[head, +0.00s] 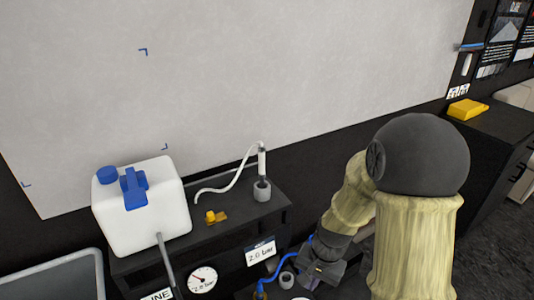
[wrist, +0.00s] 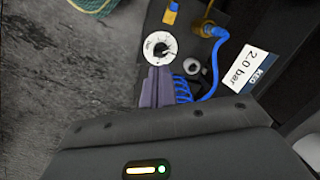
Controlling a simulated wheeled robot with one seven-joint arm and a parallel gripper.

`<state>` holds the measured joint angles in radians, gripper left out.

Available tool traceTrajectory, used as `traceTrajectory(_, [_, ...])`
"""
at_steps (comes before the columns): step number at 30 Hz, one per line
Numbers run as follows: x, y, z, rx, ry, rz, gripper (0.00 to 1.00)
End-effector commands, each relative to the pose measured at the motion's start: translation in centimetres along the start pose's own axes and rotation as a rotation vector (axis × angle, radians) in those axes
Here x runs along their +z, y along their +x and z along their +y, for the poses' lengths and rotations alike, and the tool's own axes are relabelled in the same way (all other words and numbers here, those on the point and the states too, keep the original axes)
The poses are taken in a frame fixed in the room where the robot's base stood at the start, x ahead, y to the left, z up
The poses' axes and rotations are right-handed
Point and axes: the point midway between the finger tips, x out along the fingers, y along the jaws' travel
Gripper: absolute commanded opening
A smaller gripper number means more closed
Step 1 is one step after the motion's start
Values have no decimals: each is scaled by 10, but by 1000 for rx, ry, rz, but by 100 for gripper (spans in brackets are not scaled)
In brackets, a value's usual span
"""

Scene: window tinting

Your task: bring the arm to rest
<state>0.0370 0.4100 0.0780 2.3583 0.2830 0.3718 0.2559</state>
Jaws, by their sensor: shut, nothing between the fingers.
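My arm, with pale cloth-like sleeves and dark joints, reaches down at the right of the head view. My gripper (head: 322,272) is low in the head view, in front of the dark bench. In the wrist view the fingers of my gripper (wrist: 156,88) lie together, with nothing between them.
A white jug (head: 141,212) with a blue cap stands on the dark shelf (head: 240,212). A grey holder (head: 262,190) has a white hose by it. A 2.0 bar label (head: 261,252) is below. A yellow block (head: 467,109) lies on the right cabinet.

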Motion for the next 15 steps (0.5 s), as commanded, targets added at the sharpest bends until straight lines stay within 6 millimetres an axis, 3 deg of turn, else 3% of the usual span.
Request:
traceTrajectory(1, [4, -26, 4, 3, -58, 35, 0])
traceTrajectory(9, [26, -110, 28, 48, -367, 187, 0])
traceTrajectory(15, [36, -136, 40, 75, -491, 246, 0])
